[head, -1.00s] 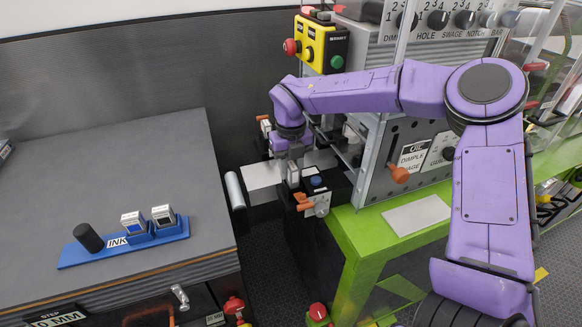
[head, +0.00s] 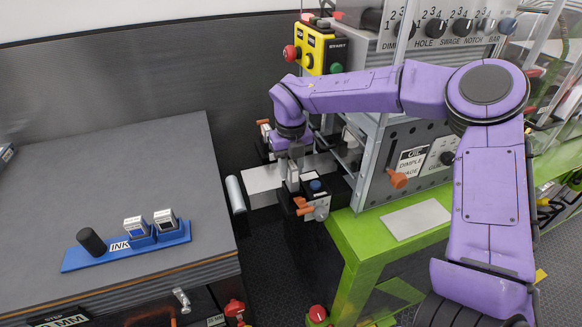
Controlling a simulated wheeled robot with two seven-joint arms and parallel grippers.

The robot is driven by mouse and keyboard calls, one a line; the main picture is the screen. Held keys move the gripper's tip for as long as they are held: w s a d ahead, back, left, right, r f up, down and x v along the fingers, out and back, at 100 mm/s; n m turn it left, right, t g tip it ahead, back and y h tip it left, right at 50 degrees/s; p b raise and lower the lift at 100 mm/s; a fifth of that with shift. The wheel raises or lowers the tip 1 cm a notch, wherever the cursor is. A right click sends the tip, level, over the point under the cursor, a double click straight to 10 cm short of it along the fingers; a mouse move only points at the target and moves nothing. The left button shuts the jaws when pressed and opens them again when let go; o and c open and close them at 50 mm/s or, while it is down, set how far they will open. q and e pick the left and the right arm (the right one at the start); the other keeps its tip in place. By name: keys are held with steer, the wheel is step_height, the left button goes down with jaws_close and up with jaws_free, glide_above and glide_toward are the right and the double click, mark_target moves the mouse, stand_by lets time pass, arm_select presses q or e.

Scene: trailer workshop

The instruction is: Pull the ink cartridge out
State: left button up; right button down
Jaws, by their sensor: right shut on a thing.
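My right gripper (head: 292,172) points down at the small black printer unit (head: 312,203) beside the green bench. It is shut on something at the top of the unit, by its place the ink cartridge. The cartridge itself is mostly hidden by the fingers, and I cannot tell how far it sits in the unit. The unit has a blue knob (head: 315,186) on top and an orange lever (head: 304,207) at its front. My left gripper is not in view.
A blue ink holder (head: 165,238) with two cartridges (head: 137,227) and a black cylinder (head: 91,241) lies on the grey table (head: 60,190). The green bench (head: 345,235) and machine panel stand close right of the gripper. A yellow control box (head: 322,50) is behind.

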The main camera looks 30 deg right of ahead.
steer(key=shift+r+p, duration=1.4)
steer(key=shift+r, duration=0.5)
steer(key=shift+r+p, duration=1.35)
steer(key=shift+r, duration=0.2)
steer(key=shift+f, duration=0.1)
